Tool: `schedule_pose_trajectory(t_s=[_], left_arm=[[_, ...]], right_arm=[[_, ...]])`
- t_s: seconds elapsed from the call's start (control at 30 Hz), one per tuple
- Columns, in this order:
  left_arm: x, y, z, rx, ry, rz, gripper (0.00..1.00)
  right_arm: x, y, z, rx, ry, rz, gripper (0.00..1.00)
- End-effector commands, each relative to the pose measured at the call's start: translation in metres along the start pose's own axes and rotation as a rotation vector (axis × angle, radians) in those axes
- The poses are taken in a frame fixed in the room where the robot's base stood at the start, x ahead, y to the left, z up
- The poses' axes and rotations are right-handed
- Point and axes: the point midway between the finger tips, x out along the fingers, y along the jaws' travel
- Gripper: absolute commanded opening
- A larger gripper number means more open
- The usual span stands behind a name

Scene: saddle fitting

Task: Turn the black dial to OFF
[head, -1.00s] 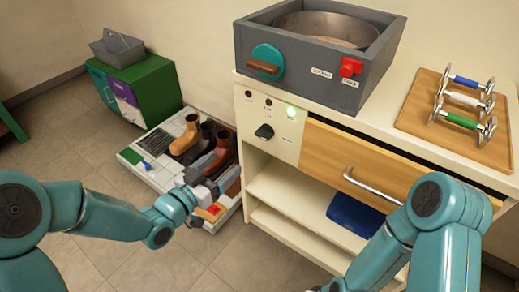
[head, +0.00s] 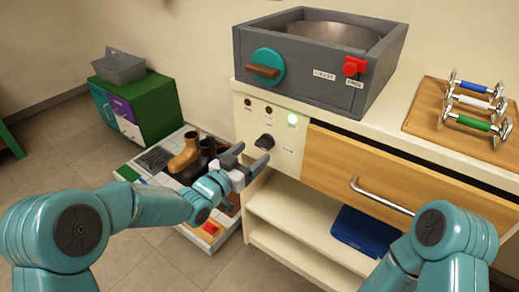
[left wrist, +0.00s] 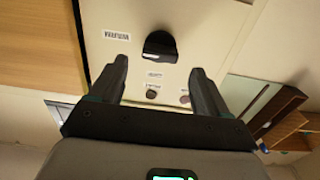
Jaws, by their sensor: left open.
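The panel's small labels are too small to read. My right gripper is out of view.
A wooden drawer (head: 400,178) with a metal handle (head: 380,196) is right of the panel. A grey box (head: 318,60) with a teal knob (head: 267,68) and red switch (head: 355,66) stands above. A boot tray (head: 215,228) lies on the floor at left. A blue item (head: 365,230) sits on the shelf.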

Motion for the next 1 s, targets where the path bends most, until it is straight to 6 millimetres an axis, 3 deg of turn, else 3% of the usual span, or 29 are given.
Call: schedule_pose_trajectory(t_s=[0.1, 0.23, 0.63, 0.8, 1.0], left_arm=[[0.023, 0.001, 0.001, 0.000, 0.002, 0.001, 0.77], [0.038, 0.001, 0.001, 0.000, 0.001, 0.001, 0.77], [0.045, 0.000, 0.000, -0.001, 0.000, 0.000, 0.77], [0.045, 0.000, 0.000, -0.001, 0.000, 0.000, 0.21], [0.045, 0.000, 0.000, -0.006, 0.000, -0.001, 0.21]], right_arm=[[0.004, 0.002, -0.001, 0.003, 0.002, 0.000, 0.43], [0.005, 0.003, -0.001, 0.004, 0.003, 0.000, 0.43], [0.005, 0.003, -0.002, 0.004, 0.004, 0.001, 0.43], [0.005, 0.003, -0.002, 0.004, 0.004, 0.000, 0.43], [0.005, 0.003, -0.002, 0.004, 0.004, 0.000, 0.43]])
